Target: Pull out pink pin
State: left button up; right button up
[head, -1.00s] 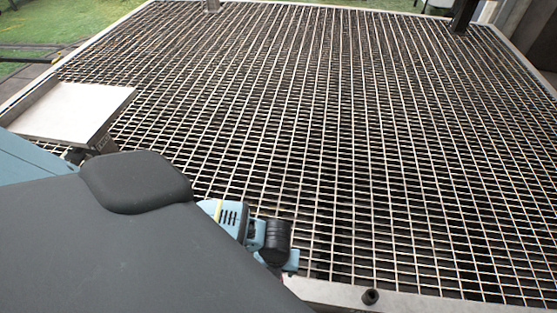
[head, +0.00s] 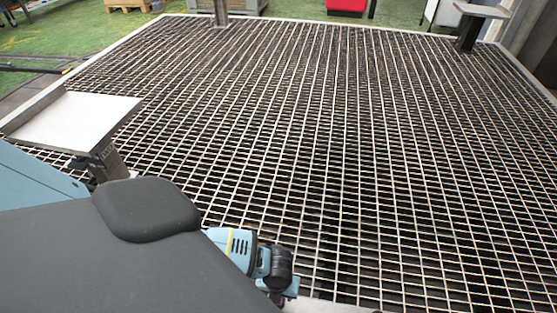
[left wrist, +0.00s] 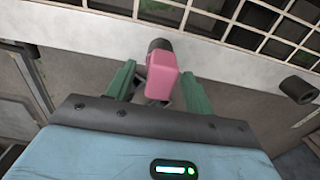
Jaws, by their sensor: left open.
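The pink pin (left wrist: 162,80) shows in the left wrist view as a blocky pink handle at a dark round socket (left wrist: 158,45) on the side of the pale edge beam. My left gripper (left wrist: 157,74) has two green fingers. They are open and stand on either side of the pink handle, with a gap visible beside it. I cannot tell whether either finger touches it. In the head view the pin and the left fingers are hidden; only parts of my arm show. My right gripper is in neither view.
A metal grating deck (head: 340,150) fills most of the head view. A flat metal plate on a post (head: 75,115) stands at left, another (head: 482,10) at far right. A second dark, empty-looking tube (left wrist: 297,88) sticks out of the beam right of the pin.

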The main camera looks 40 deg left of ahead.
pick_arm(q)
jog(key=shift+f, duration=0.15)
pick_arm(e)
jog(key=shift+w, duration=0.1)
pick_arm(q)
jog(key=shift+c, duration=0.2)
grip_shut()
jog(key=shift+r+p, duration=0.75)
jog(key=shift+r, duration=0.1)
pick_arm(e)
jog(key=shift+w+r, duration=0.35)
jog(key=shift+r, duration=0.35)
pick_arm(q)
jog(key=shift+r+p, duration=1.75)
jog(key=shift+r, duration=0.3)
jog(key=shift+r+p, duration=0.7)
jog(key=shift+r, duration=0.15)
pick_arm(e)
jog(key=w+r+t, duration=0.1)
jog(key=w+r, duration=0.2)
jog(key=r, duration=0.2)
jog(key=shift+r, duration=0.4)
pick_arm(q)
jog(key=shift+r, duration=0.1)
